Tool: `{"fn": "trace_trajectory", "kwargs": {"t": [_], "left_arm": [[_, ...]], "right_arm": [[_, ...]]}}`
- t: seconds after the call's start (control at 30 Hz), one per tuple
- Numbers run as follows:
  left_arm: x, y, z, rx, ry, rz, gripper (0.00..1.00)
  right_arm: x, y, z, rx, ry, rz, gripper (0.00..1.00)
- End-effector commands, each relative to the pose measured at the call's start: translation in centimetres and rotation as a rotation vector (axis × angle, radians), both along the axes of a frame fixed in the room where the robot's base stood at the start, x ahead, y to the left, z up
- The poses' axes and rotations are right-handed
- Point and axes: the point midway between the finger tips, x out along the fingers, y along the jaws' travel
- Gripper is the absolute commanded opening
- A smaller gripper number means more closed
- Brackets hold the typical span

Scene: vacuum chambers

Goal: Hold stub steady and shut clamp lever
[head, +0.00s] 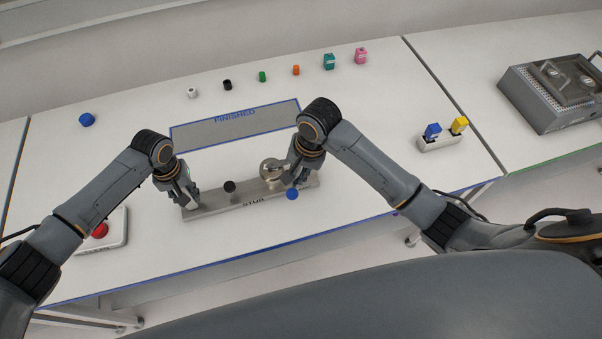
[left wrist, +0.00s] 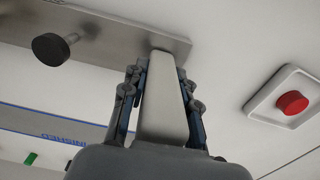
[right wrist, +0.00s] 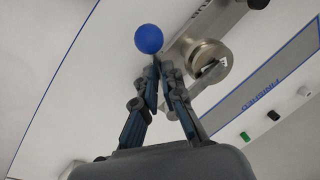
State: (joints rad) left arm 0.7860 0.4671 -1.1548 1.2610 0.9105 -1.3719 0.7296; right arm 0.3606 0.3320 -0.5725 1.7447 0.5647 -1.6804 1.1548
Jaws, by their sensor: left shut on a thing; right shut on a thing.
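A long metal plate lettered STUB (head: 239,198) lies on the bench and carries a black knob (head: 230,187) and a round metal stub with its clamp (head: 270,170). My left gripper (head: 191,202) is shut on a pale tapered grey post (left wrist: 164,100) at the plate's left end. My right gripper (head: 290,184) is at the clamp's blue-tipped lever, beside the stub. The blue ball (right wrist: 148,39) sits right at its fingertips (right wrist: 158,64), which are shut on the lever. The grip point is partly hidden.
A blue-edged area marked FINISHED (head: 235,122) lies behind the plate. A red button (head: 99,230) is at left. Small coloured pieces stand along the back. A holder with blue and yellow items (head: 438,143) and a grey machine (head: 552,95) are at right.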

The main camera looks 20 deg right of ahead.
Motion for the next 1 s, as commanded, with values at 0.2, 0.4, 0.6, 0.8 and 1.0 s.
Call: {"fn": "trace_trajectory", "kwargs": {"t": [0.2, 0.4, 0.6, 0.8, 1.0], "left_arm": [[-0.6, -0.4, -0.5, -0.005, 0.012, -0.005, 0.0], [-0.6, -0.5, -0.5, -0.006, 0.013, -0.006, 0.0], [-0.6, -0.5, -0.5, -0.006, 0.013, -0.006, 0.0], [-0.6, -0.3, -0.5, -0.002, 0.013, -0.004, 0.0], [-0.6, -0.2, -0.5, -0.001, 0.013, -0.003, 0.0]], "right_arm": [[0.0, 0.7, 0.1, 0.017, -0.004, -0.004, 0.0], [0.0, 0.7, 0.1, 0.018, -0.003, -0.005, 0.0], [0.0, 0.6, 0.0, 0.013, -0.001, -0.005, 0.33], [0.0, 0.3, 0.0, 0.008, -0.001, -0.006, 0.33], [-0.1, 0.1, 1.6, 0.008, -0.003, -0.006, 0.33]]}}
